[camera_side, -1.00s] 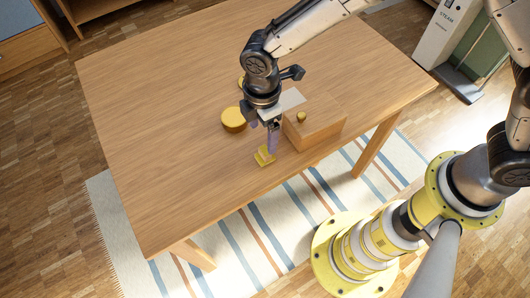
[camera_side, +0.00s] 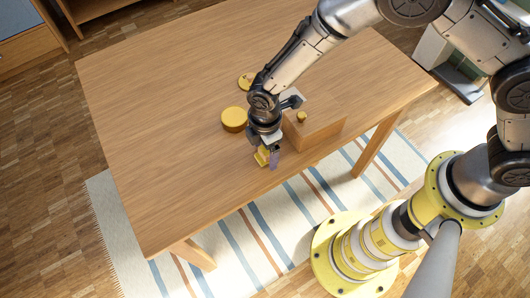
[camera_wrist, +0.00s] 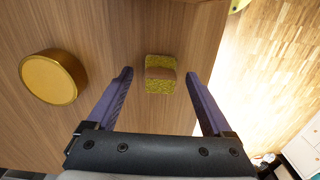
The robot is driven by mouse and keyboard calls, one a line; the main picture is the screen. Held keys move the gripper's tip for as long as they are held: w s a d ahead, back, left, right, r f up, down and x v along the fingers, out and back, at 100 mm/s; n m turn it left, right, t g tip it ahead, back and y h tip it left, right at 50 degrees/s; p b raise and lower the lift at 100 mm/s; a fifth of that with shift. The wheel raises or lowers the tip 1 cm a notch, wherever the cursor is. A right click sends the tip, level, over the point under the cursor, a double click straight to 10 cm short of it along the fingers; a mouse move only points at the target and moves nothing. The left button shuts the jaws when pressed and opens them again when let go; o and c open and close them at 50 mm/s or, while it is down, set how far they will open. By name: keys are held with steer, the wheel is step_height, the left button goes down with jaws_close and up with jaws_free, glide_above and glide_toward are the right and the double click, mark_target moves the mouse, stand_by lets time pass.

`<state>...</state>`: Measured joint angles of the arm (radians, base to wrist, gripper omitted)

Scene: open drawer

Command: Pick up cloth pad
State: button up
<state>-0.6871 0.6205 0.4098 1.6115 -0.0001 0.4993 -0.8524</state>
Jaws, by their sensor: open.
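The cloth pad (camera_side: 261,157) is a small yellow piece on the wooden table near its front edge. The wrist view shows it as a fuzzy yellow-green pad (camera_wrist: 160,87) with a tan band across its middle. My gripper (camera_wrist: 159,76) is open, its two purple fingers spread to the left and right of the pad in the wrist view, with gaps on both sides. In the side view my gripper (camera_side: 267,157) is low over the pad and partly hides it. I cannot tell the exact height of the fingertips.
A round yellow-lidded tin (camera_side: 234,119) stands to the left of my gripper; it also shows in the wrist view (camera_wrist: 53,77). A wooden drawer box (camera_side: 318,130) with a knob stands close on the right. Another yellow item (camera_side: 245,81) lies farther back. The table's left part is clear.

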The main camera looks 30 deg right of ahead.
jaws_close()
steer(key=shift+r, duration=0.15)
steer(key=shift+r, duration=0.55)
steer(key=s+d+r, duration=0.9)
steer(key=s+r, duration=0.2)
steer(key=shift+r, duration=0.35)
steer(key=shift+w, duration=0.1)
steer(key=c, duration=0.7)
jaws_free()
steer(key=shift+a, duration=0.1)
steer(key=c, duration=0.6)
